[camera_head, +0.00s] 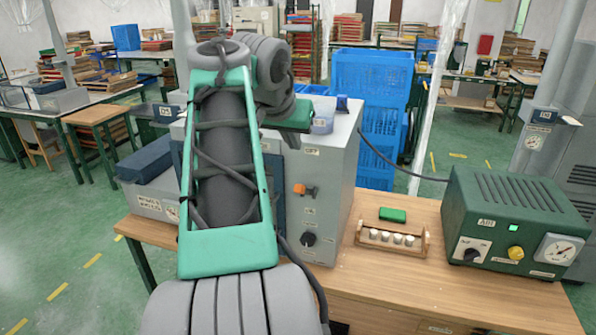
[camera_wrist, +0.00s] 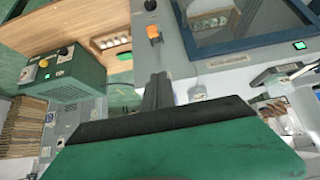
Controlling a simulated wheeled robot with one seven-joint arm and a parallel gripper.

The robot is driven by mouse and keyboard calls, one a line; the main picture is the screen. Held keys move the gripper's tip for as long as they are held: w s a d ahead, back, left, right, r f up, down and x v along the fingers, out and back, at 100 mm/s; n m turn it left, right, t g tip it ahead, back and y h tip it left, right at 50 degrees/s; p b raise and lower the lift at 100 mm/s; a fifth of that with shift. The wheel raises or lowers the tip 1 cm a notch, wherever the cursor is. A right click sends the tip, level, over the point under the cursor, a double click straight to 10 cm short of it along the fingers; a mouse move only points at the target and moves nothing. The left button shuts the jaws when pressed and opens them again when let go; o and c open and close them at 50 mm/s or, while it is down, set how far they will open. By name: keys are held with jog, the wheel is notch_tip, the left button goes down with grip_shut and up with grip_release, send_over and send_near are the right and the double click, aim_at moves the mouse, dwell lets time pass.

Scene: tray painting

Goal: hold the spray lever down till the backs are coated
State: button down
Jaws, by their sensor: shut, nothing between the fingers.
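The orange spray lever (camera_head: 305,190) is on the front of the grey spray cabinet (camera_head: 335,170), above a black knob. It also shows in the wrist view (camera_wrist: 153,32), beside the cabinet's blue-framed window (camera_wrist: 245,28). My arm covers most of that window in the head view. My gripper (camera_wrist: 157,90) is shut and empty in the wrist view. Its fingers are apart from the lever in the picture; their real distance is unclear.
A green control box (camera_head: 515,225) with a gauge and lit green lamp stands on the right of the wooden bench (camera_head: 400,275). A small rack (camera_head: 392,240) holds several white cylinders, with a green block (camera_head: 392,214) behind. Blue crates (camera_head: 370,90) stand behind the cabinet.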

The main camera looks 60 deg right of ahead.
send_over(304, 190)
jog(key=w+d, duration=0.2)
jog(key=f, duration=0.8)
jog(key=shift+s+f, duration=0.1)
jog(key=shift+s, duration=0.1)
jog(key=a+f, duration=0.2)
jog(key=shift+s+a+f, duration=0.15)
jog(key=shift+a+f, duration=0.05)
jog(key=shift+a, duration=0.1)
jog(key=shift+d+f, duration=0.1)
jog(key=shift+f, duration=0.15)
